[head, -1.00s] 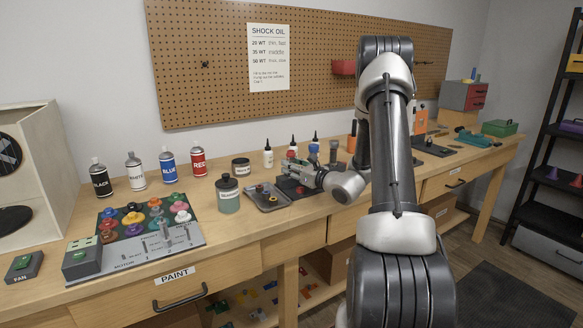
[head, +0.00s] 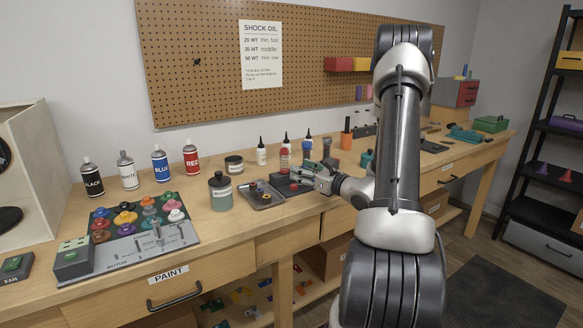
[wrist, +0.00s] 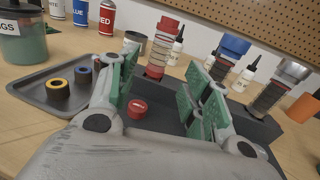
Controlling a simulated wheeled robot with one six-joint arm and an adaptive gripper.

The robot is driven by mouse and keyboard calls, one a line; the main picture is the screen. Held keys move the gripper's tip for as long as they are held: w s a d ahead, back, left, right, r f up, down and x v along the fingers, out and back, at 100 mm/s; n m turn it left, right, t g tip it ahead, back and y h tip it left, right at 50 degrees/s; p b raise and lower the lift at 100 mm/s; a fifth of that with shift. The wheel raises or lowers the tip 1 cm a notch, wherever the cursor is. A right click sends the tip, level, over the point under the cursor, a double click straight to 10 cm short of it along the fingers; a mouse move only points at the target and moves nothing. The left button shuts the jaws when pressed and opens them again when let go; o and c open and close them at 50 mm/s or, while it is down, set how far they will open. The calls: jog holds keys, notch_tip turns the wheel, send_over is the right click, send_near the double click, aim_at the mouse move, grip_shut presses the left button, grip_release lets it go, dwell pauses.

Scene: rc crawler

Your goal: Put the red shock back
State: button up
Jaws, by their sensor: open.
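The red shock (wrist: 161,48), with a red top and a spring below, stands upright in the wrist view, on or in the dark stand (wrist: 255,125); its lower end is partly hard to see. It also shows in the head view (head: 284,157). A small round red cap (wrist: 137,107) lies on the dark surface in front of it. My gripper (wrist: 168,72) is open and empty, its green-padded fingers spread. The shock stands beyond the gap between them, apparently apart from the pads.
A blue-topped shock (wrist: 232,48) and a grey-topped shock (wrist: 271,88) stand to the right. A grey tray (wrist: 32,88) with small rings is at left. Small black-tipped bottles (head: 261,152) stand behind. A green jar (head: 220,192) stands left of the tray.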

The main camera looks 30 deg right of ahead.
jog(key=s, duration=0.3)
jog(key=shift+r, duration=0.25)
jog(key=s+a+r+n+g+y, duration=0.4)
jog(key=s+a+n+g, duration=0.3)
jog(key=a, duration=0.4)
jog(key=s+a+r+n+g+y, duration=0.3)
jog(key=s+a+n+g, duration=0.2)
jog(key=s+a+n, duration=0.45)
jog(key=s+n+g+h, duration=0.4)
jog(key=s+n+h, duration=0.1)
jog(key=s+n, duration=0.45)
jog(key=s+d+r+n+t+h, duration=0.2)
jog(key=d+r+n+t+h, duration=0.1)
jog(key=d+r+n+h, duration=0.3)
jog(key=shift+s+d+n+h, duration=0.3)
jog(key=shift+s+d+n, duration=0.15)
jog(key=shift+d, duration=0.6)
